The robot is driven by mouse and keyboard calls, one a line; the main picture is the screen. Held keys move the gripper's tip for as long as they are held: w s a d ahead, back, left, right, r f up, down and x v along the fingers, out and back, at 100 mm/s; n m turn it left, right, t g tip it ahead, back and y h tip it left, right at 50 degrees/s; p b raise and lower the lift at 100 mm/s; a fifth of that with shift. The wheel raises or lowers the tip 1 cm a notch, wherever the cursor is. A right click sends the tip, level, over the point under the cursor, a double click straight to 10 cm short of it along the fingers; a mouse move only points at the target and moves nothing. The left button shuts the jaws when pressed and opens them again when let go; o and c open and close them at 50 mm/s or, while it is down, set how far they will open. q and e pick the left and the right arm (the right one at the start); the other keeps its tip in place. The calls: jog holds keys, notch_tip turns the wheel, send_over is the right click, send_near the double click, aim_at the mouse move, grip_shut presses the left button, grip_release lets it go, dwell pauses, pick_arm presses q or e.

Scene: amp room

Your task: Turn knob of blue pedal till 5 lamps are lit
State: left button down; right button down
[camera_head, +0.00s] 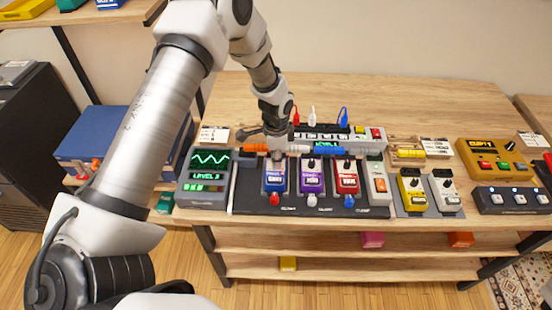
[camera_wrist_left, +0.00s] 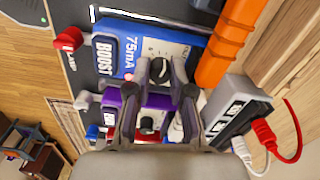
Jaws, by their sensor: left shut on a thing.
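The blue pedal (camera_head: 275,181) stands at the left end of the pedal row on the dark board. It also shows in the left wrist view (camera_wrist_left: 180,45), with "BOOST" and "75mA" on it. My left gripper (camera_head: 277,154) is over its far end. In the left wrist view my fingertips (camera_wrist_left: 169,72) are close together at the pedal's dial and shut on its knob, which they mostly hide. A grey meter (camera_head: 208,176) left of the board shows a green wave, "LEVEL 3" and a short row of lamps, some lit green. My right gripper is not in view.
The purple pedal (camera_head: 311,178) and red pedal (camera_head: 346,178) stand close to the right. An orange plug (camera_wrist_left: 228,40) lies beside the blue pedal. A grey power strip (camera_wrist_left: 235,108) with cables is behind. The table's back is clear.

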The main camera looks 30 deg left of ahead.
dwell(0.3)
pick_arm(q)
jog(key=c, duration=1)
grip_release()
notch_tip(320, 180, up, 8)
